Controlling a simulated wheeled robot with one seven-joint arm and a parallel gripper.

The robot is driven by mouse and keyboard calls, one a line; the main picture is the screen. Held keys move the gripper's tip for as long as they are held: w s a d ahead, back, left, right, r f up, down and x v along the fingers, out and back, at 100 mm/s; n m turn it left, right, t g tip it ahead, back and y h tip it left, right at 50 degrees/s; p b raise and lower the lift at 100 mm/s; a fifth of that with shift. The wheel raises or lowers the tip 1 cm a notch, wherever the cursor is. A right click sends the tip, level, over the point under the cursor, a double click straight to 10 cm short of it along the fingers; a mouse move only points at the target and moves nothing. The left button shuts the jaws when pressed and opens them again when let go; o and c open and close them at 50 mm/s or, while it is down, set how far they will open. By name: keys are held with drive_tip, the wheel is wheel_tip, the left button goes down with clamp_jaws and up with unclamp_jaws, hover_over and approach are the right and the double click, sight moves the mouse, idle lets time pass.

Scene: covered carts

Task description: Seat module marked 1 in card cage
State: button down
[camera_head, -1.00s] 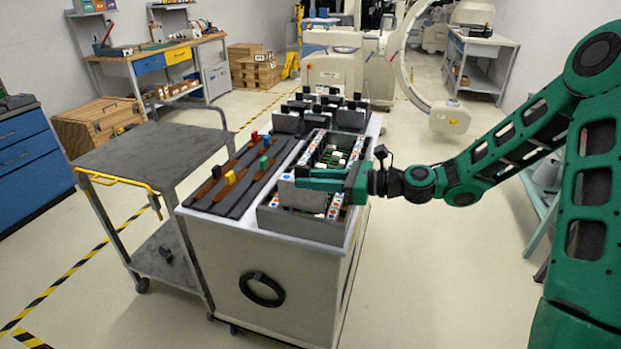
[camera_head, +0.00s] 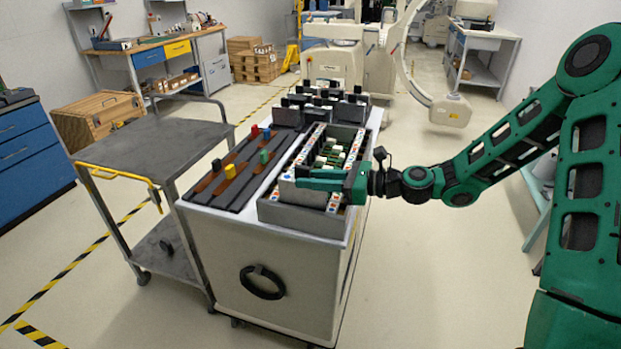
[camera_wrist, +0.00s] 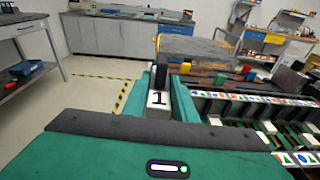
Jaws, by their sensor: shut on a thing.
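The module marked 1 (camera_wrist: 158,99) is between my gripper's green fingers, its black handle upright and its "1" label facing the wrist camera. In the head view my gripper (camera_head: 308,180) is shut on this module (camera_head: 287,191), whose pale side shows at the near left end of the card cage. The card cage (camera_head: 335,223) is a grey open box with green boards inside and coloured marks along its rails. The wrist view shows its marked rail (camera_wrist: 255,97) to the right of the module. The module's lower edge is hidden, so I cannot tell whether it touches a slot.
A dark rack (camera_head: 208,199) with red, yellow, green, blue and black handles lies left of the cage. Several black-handled modules (camera_head: 290,112) stand behind. A grey cart (camera_head: 150,147) with a yellow handle stands close on the left. Floor in front is clear.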

sight(311, 192)
drive_tip(key=shift+f, duration=1.95)
drive_tip(key=c, duration=1.4)
unclamp_jaws()
drive_tip(key=shift+o, duration=0.2)
drive_tip(key=shift+f, duration=0.1)
drive_tip(key=v, duration=1)
drive_tip(key=shift+d, duration=0.35)
drive_tip(key=shift+s, duration=0.15)
